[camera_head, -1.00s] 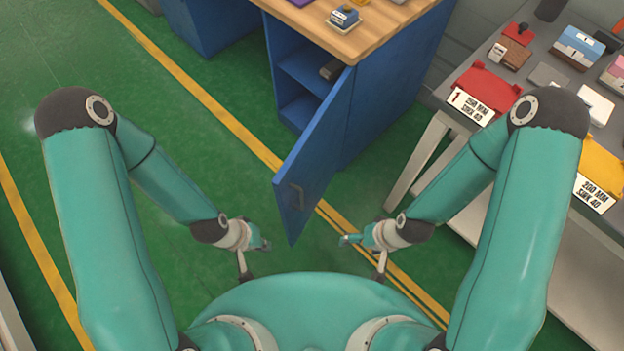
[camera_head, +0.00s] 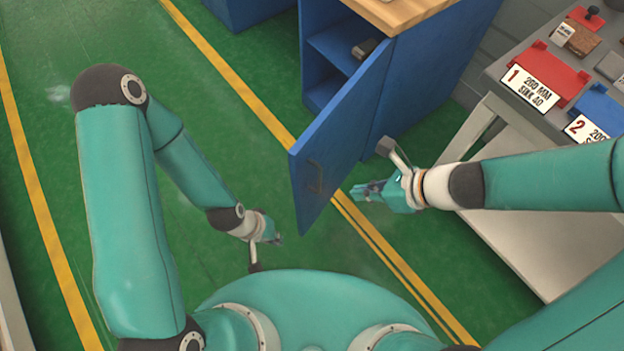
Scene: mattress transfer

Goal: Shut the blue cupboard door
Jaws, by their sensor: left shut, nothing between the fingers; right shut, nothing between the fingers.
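The blue cupboard door (camera_head: 340,140) stands open, swung out towards me from the blue cupboard (camera_head: 425,75). A dark handle (camera_head: 316,177) is on its face near the free edge. The cupboard's shelves (camera_head: 335,50) show through the opening, with a small dark object (camera_head: 366,47) inside. My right gripper (camera_head: 357,192) is shut and empty, just right of the door's lower part; I cannot tell whether it touches the door. My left gripper (camera_head: 278,240) is shut and empty, low and to the left of the door, apart from it.
The cupboard has a wooden top (camera_head: 410,10). Green floor (camera_head: 150,60) with yellow lines is clear on the left.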

